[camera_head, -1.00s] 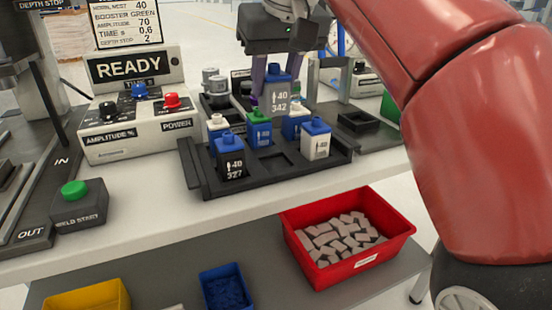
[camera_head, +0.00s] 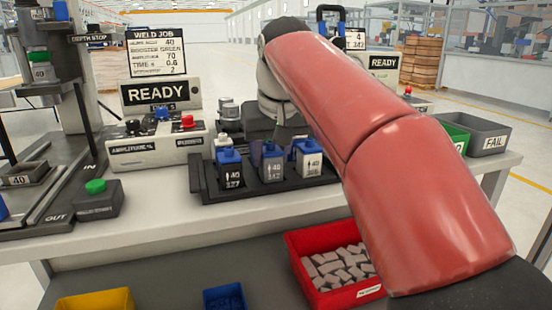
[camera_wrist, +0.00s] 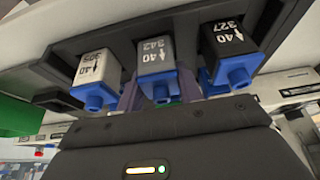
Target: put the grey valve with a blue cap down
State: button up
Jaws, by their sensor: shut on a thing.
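The grey valve with a blue cap (camera_head: 272,163), marked 40 342, stands upright in the middle of the front row of the black tray (camera_head: 197,187). It also shows in the wrist view (camera_wrist: 155,57), with its cap pointing toward my gripper. My gripper (camera_wrist: 160,92) has its purple fingers on both sides of the grey valve, shut on it. In the head view my red arm hides most of the gripper. The valve looks level with its neighbours; I cannot tell whether its base fully touches the slot floor.
A black valve (camera_head: 230,168) stands left of it and a white valve (camera_head: 308,160) right of it, both blue-capped and close. A control box (camera_head: 155,142) stands behind left. A red bin (camera_head: 300,250) of grey parts sits below the table's front edge.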

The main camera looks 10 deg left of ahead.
jog(key=shift+f, duration=0.1)
jog(key=o, duration=1)
jog(key=shift+f+b, duration=0.1)
jog(key=shift+b, duration=0.2)
jog(key=v, duration=0.2)
jog(key=p+v, duration=0.1)
jog(key=v, duration=0.2)
jog(key=s+p+v, duration=0.1)
jog(key=v, duration=0.2)
jog(key=shift+a+f, duration=0.1)
jog(key=shift+f, duration=0.05)
